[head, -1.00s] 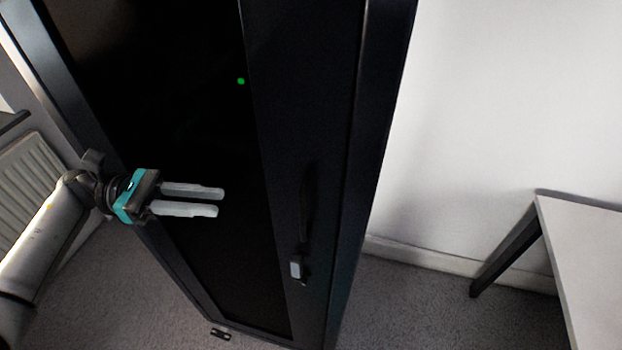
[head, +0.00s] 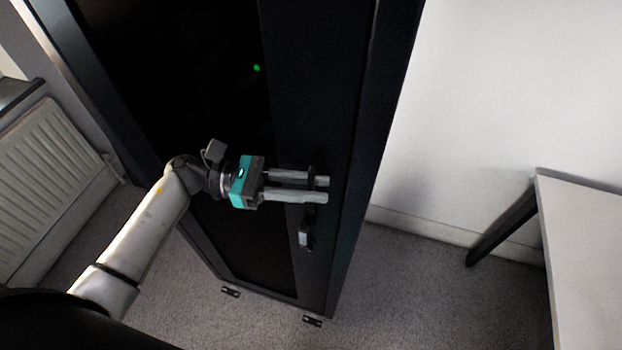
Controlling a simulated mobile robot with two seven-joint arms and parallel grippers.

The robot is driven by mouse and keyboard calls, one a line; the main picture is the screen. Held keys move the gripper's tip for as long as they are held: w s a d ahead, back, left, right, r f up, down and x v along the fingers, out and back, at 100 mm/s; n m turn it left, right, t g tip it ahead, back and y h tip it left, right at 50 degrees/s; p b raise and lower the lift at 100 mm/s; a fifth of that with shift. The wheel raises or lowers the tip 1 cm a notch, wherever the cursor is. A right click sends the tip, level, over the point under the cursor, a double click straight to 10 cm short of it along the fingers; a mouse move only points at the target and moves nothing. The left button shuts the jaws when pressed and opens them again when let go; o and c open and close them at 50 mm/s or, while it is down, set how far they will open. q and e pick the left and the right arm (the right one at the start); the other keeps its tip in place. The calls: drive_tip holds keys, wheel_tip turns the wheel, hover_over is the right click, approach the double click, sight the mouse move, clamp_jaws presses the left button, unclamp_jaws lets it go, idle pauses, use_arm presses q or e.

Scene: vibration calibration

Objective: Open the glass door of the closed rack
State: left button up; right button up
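The tall black rack stands in the middle of the head view, with its dark glass door (head: 185,75) shut. A dark upright handle (head: 306,218) with a small grey latch piece (head: 304,239) sits on the door's right frame. My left gripper (head: 326,187) reaches in from the left, with its two grey fingers apart, one above the other in the picture. The fingertips overlap the upper part of the handle, and a dark piece of it crosses the upper finger. I cannot tell whether they touch it. My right gripper is out of view.
A green light (head: 256,68) glows behind the glass. A white radiator (head: 55,185) is at the left. A table (head: 590,235) stands at the right by a white wall (head: 500,80). Grey carpet (head: 420,290) between rack and table is clear.

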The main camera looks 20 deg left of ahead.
use_arm(q)
clamp_jaws()
idle(1.5)
